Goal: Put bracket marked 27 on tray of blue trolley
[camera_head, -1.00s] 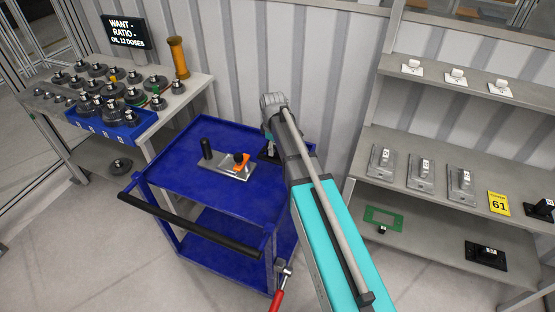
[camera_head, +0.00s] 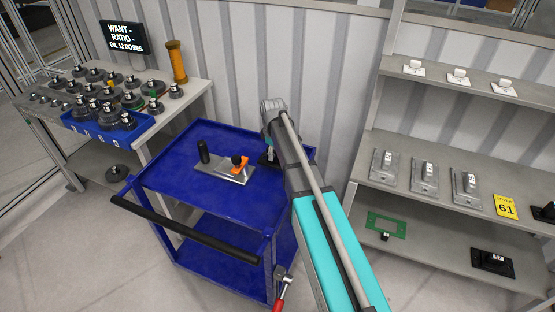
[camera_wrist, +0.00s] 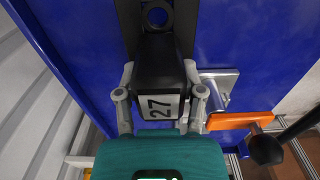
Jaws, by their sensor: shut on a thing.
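The bracket marked 27 (camera_wrist: 160,60) is black, with a pale number plate and a dark base with a round hole. My gripper (camera_wrist: 160,82) is shut on its block, one finger on each side, in the wrist view. The blue trolley (camera_head: 185,165) stands in the middle of the head view. The bracket is over the right back part of its blue top tray (camera_wrist: 85,60). In the head view the bracket's black base (camera_head: 265,160) shows partly beside my arm. I cannot tell whether the base touches the tray.
A metal plate with an orange-handled clamp (camera_head: 225,169) lies on the tray, close left of the bracket. The tray's front left is clear. A bench (camera_head: 178,103) with weights stands left.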

